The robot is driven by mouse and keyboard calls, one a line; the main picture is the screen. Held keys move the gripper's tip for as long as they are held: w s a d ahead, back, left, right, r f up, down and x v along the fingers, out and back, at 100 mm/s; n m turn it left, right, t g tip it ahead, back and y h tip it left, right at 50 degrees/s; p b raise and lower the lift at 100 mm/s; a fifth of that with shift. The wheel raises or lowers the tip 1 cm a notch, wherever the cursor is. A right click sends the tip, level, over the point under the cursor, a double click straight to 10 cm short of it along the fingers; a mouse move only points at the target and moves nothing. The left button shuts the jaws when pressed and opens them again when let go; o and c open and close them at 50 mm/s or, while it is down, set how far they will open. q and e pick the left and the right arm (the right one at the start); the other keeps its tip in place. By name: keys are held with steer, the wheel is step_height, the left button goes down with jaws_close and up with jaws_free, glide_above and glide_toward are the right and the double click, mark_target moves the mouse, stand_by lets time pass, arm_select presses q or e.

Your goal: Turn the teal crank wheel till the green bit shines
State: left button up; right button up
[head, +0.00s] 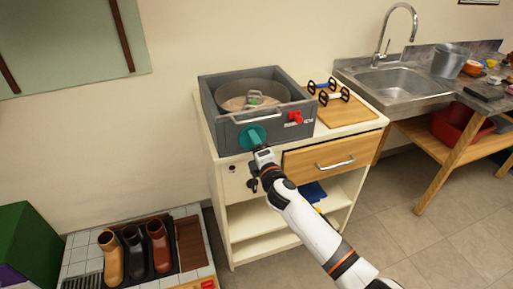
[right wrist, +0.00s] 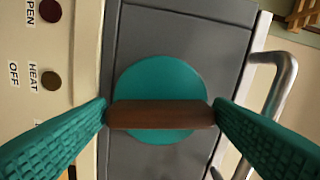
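The teal crank wheel (head: 252,137) is on the front of a grey box (head: 225,146) on the cabinet. In the right wrist view the wheel (right wrist: 160,75) is a teal disc with a brown bar (right wrist: 160,114) across it. My right gripper (head: 259,150) is at the wheel, its teal fingers (right wrist: 161,108) at either end of the bar. The fingers stand wide apart; whether they clamp the bar cannot be told. A small green bit (head: 255,98) shows in the round pan inside the box; whether it shines is unclear. My left gripper is out of view.
A red valve (head: 294,118) and a metal bar handle (right wrist: 277,95) are on the box front. Labelled knobs (right wrist: 51,81) sit beside the wheel. Black-ended clamps (head: 328,91) lie to the right. A sink (head: 405,88) stands further right; boots (head: 134,252) are at lower left.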

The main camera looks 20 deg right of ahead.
steer(key=o, duration=0.3)
steer(key=shift+o, duration=0.2)
steer(key=s, duration=1.2)
steer(key=shift+d, duration=0.2)
